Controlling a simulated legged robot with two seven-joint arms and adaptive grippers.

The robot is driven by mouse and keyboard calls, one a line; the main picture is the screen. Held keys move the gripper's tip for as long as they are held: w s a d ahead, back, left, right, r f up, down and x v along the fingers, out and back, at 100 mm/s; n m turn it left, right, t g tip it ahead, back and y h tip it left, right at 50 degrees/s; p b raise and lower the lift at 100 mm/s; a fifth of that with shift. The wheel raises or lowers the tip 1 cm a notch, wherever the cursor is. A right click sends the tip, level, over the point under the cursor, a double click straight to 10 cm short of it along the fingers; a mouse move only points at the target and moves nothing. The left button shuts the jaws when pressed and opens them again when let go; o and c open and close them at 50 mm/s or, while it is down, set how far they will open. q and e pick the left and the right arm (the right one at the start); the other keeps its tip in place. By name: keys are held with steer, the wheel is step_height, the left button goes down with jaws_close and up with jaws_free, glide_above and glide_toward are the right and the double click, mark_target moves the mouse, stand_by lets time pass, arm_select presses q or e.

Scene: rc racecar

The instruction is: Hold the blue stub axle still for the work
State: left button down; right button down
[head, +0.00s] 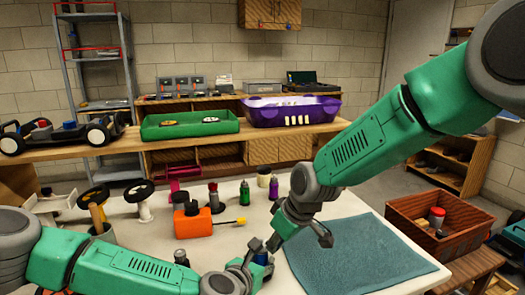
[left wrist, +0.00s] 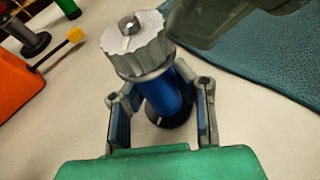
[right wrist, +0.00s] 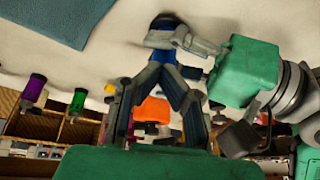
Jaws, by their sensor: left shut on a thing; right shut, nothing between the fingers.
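The blue stub axle (left wrist: 168,97) stands upright on the white table, its dark base on the tabletop. A grey ridged wheel nut (left wrist: 133,45) with a small stud in its middle sits on its top end. My left gripper (left wrist: 163,92) is shut around the blue shaft, one finger on each side. In the head view the axle (head: 262,258) is mostly hidden by my grippers. My right gripper (right wrist: 163,62) is shut and empty, its fingertips close beside the axle's top; I cannot tell whether they touch. Part of it shows blurred in the left wrist view (left wrist: 215,20).
An orange box (head: 193,223) with a yellow-tipped tool and small bottles (head: 245,192) stand behind my grippers. A teal mat (head: 355,255) lies clear to the right. A wooden crate (head: 410,208) is farther right. A green tray (head: 190,132) and purple bin (head: 290,120) are on the back bench.

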steer(key=shift+a, duration=0.2)
arm_select(q)
steer(key=shift+s+d, duration=0.1)
arm_select(e)
steer(key=shift+s+a, duration=0.25)
steer(key=shift+a, duration=0.05)
stand_by(0.3)
steer(key=shift+d, duration=0.1)
steer(key=shift+s+d+r, duration=0.1)
steer(key=shift+s+d, duration=0.1)
steer(key=shift+s, duration=0.05)
steer(key=shift+r, duration=0.15)
steer(key=r, duration=0.5)
steer(key=shift+w+r, duration=0.2)
steer(key=shift+r, duration=0.1)
